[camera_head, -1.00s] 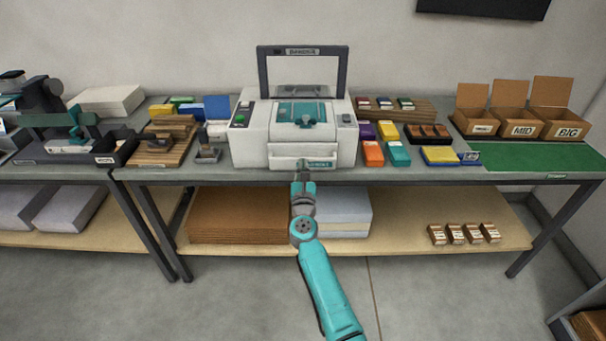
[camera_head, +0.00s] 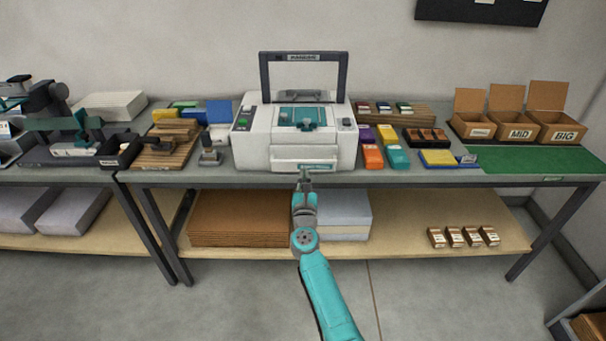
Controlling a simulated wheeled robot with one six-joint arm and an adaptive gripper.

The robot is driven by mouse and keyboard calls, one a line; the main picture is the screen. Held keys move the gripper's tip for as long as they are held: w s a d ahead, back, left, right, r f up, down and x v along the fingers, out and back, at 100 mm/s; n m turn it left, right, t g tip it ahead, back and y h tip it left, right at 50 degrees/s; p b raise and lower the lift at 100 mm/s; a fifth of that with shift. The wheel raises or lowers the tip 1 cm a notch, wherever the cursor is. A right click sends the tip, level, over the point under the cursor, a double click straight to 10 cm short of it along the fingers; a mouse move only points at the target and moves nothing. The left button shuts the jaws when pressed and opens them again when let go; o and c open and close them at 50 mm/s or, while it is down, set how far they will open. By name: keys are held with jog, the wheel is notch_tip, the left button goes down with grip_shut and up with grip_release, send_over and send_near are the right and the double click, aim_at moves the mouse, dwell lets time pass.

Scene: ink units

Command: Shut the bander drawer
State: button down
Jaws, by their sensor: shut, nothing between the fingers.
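The bander (camera_head: 255,140) is a white machine with a teal top plate and a dark upright frame, standing on the grey bench. Its drawer (camera_head: 290,165) is the white front panel low on the machine, with a handle bar and a teal label. The drawer front looks close to flush with the body; I cannot tell whether a small gap remains. My gripper (camera_head: 304,173) is shut and empty, just in front of the drawer's lower edge, right of its middle. I cannot tell whether it touches the drawer.
Coloured boxes (camera_head: 372,158) stand right of the bander, and a stamp (camera_head: 210,155) and wooden block (camera_head: 165,152) stand left. Open cartons (camera_head: 555,128) stand at the far right by a green mat (camera_head: 535,160). The lower shelf (camera_head: 400,235) holds stacks and small boxes.

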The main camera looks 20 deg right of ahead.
jog(key=s+a+f+n+y, duration=0.1)
jog(key=s+f+n, duration=0.45)
jog(key=s, duration=0.85)
jog(key=s+a+f+n+y, duration=0.1)
jog(key=s+f+n, duration=0.1)
jog(key=s+n, duration=0.9)
jog(key=s+a+f+n+y, duration=0.15)
jog(key=s+f+n, duration=0.25)
jog(key=s, duration=1.3)
jog(key=s+r+n+g+y, duration=0.1)
jog(key=s+r+n, duration=0.3)
jog(key=s+n, duration=0.5)
jog(key=s+a+r+n+g+y, duration=0.1)
jog(key=s+r+n+g, duration=0.2)
jog(key=s+n, duration=0.7)
jog(key=s+r, duration=0.1)
jog(key=s, duration=0.4)
jog(key=shift+s+a+y, duration=0.2)
jog(key=shift+s+y, duration=0.1)
jog(key=shift+y, duration=0.05)
jog(key=shift+r, duration=0.1)
